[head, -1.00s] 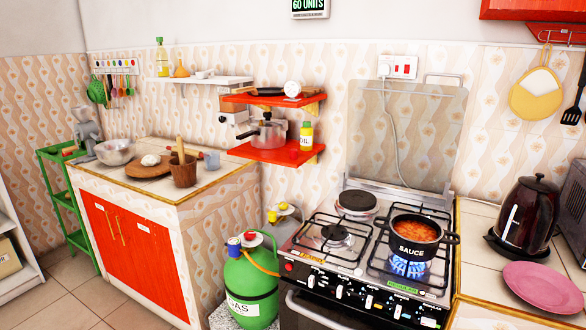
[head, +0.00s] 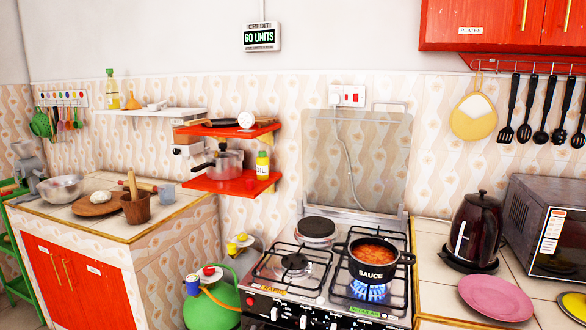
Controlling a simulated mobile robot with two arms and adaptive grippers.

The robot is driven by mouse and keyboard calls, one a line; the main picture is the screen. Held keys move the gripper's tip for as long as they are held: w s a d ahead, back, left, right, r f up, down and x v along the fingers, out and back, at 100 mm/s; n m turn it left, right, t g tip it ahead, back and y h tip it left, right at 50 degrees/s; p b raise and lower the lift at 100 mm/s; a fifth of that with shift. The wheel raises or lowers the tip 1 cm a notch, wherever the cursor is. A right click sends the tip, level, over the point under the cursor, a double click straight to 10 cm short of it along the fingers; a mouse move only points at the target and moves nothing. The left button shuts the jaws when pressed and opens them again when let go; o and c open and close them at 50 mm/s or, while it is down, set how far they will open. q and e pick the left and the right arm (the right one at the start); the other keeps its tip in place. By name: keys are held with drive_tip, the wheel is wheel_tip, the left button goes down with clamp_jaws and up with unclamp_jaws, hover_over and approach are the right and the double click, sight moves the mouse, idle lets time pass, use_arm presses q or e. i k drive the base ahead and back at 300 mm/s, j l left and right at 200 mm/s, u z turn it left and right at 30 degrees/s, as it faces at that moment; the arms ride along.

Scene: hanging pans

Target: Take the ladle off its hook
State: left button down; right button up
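Several black utensils hang in a row from a red rail (head: 530,66) on the wall at the right. One in the middle, with a rounded dark head (head: 541,136), looks like the ladle, though it is small and I am not certain of its shape. It hangs upright by its handle top. Slotted turners (head: 507,134) hang to its left, and another slotted utensil (head: 560,135) hangs to its right. Neither of my grippers is in view.
A microwave (head: 545,225) stands on the counter below the utensils, with a kettle (head: 475,230) and pink plate (head: 495,298) beside it. A sauce pot (head: 373,270) sits over a lit blue flame on the stove. Red cabinets (head: 500,25) hang above the rail.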

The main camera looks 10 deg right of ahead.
sight(540, 137)
drive_tip(key=z, duration=1.7)
drive_tip(key=i, duration=0.85)
